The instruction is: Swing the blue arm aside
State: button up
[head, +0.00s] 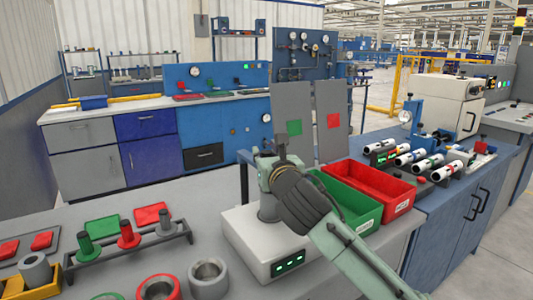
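A blue upright fixture with a wheel-like part (411,112) stands on the blue cabinet at the right. A blue piece (440,133) reaches sideways from its lower part, behind a row of pipes; I cannot tell which part swings.
Several white pipes with coloured bands (411,157) lie in front of the blue fixture. A green bin (350,203) and a red bin (372,186) stand between my gripper and the fixture. Two grey upright panels (331,120) stand behind. A peg rack (130,247) is at the left.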

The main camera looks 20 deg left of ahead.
grip_shut()
dwell(0.3)
dwell(0.4)
